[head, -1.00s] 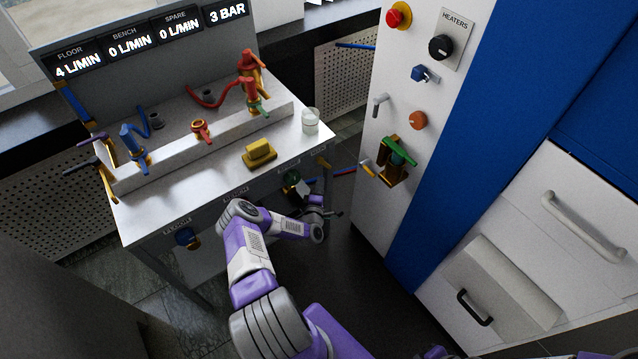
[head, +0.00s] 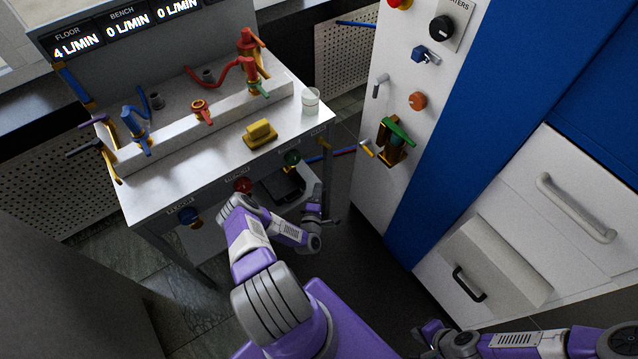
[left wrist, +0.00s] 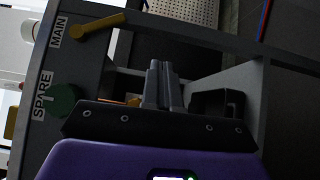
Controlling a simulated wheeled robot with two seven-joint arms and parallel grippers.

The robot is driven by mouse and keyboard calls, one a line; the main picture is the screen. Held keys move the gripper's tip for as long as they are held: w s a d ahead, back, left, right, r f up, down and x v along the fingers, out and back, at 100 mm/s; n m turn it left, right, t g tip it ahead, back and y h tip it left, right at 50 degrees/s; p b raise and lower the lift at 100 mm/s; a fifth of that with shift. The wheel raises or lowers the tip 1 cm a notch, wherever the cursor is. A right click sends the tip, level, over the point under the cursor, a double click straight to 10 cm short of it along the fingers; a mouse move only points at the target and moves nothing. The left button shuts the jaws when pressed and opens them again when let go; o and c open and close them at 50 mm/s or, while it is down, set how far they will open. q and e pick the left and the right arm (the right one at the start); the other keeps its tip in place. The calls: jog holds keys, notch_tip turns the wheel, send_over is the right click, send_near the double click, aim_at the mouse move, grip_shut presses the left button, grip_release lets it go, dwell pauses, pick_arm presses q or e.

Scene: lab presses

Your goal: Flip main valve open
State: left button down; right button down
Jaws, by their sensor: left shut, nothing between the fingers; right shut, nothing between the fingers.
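The main valve has a yellow lever handle (left wrist: 97,25) by the MAIN label in the left wrist view. In that view the handle lies slanted, near the top left. In the head view the yellow lever (head: 325,148) is at the right end of the bench front. My left gripper (head: 317,192) is below the bench's front right corner, close under the lever. In the left wrist view its fingers (left wrist: 162,70) are together and empty, apart from the handle and to its right. My right gripper (head: 428,332) is at the bottom right, shut and far from the bench.
A yellow block (head: 260,135) and a glass beaker (head: 310,100) stand on top. A white cabinet (head: 365,185) rises to the right, with floor space between.

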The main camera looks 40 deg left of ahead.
pick_arm(q)
jog(key=n+y, duration=0.1)
jog(key=s+r+n+t+y+b, duration=0.1)
jog(key=n, duration=0.1)
jog(key=s+n+t+y+b, duration=0.1)
jog(key=n+y, duration=0.1)
jog(key=shift+s+r, duration=0.2)
jog(key=shift+r, duration=0.2)
jog(key=b, duration=0.3)
send_near(324, 143)
jog(key=w+a+f, duration=0.2)
jog(key=w+a, duration=0.3)
jog(key=shift+w+d+r, duration=0.15)
jog(key=shift+d+r, duration=0.05)
jog(key=shift+r, duration=0.1)
